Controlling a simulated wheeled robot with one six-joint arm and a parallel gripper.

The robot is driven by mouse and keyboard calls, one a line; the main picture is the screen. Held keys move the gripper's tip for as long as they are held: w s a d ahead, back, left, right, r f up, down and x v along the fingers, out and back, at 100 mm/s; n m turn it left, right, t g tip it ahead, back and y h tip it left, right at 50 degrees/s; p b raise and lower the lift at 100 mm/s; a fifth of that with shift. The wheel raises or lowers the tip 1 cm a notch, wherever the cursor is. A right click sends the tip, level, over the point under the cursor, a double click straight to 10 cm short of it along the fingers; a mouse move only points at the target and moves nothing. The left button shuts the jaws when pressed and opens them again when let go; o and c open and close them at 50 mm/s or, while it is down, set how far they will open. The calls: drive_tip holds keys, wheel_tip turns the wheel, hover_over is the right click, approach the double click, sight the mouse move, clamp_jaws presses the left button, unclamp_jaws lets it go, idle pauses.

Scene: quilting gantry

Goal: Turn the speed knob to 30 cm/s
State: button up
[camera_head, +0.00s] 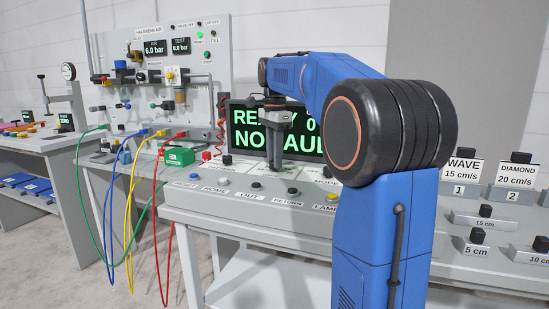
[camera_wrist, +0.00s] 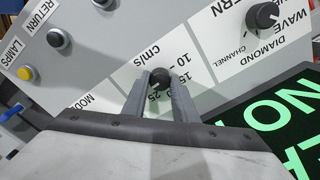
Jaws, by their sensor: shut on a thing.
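The speed knob (camera_wrist: 160,79) is a small black round knob with a pale pointer mark, on a white dial plate (camera_wrist: 185,55) lettered "cm/s". Numbers such as 10, 15 and 25 show around it; some are covered by the fingers. I cannot read surely which number the mark points to. My gripper (camera_wrist: 162,82) is shut on the knob, with one grey finger on each side. In the head view my gripper (camera_head: 275,150) reaches down to the sloping control panel, and the knob between its fingers is hard to make out.
A black pattern knob (camera_wrist: 263,15) with WAVE, DIAMOND and CHANNEL labels stands nearby on the panel. A yellow lamps button (camera_wrist: 25,73) and a dark return button (camera_wrist: 55,38) lie to the left. The green-lettered display (camera_head: 245,132) stands close behind my gripper.

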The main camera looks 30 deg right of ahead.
drive_tip(key=shift+m, duration=0.4)
drive_tip(key=o, duration=1)
drive_tip(key=shift+o, duration=0.2)
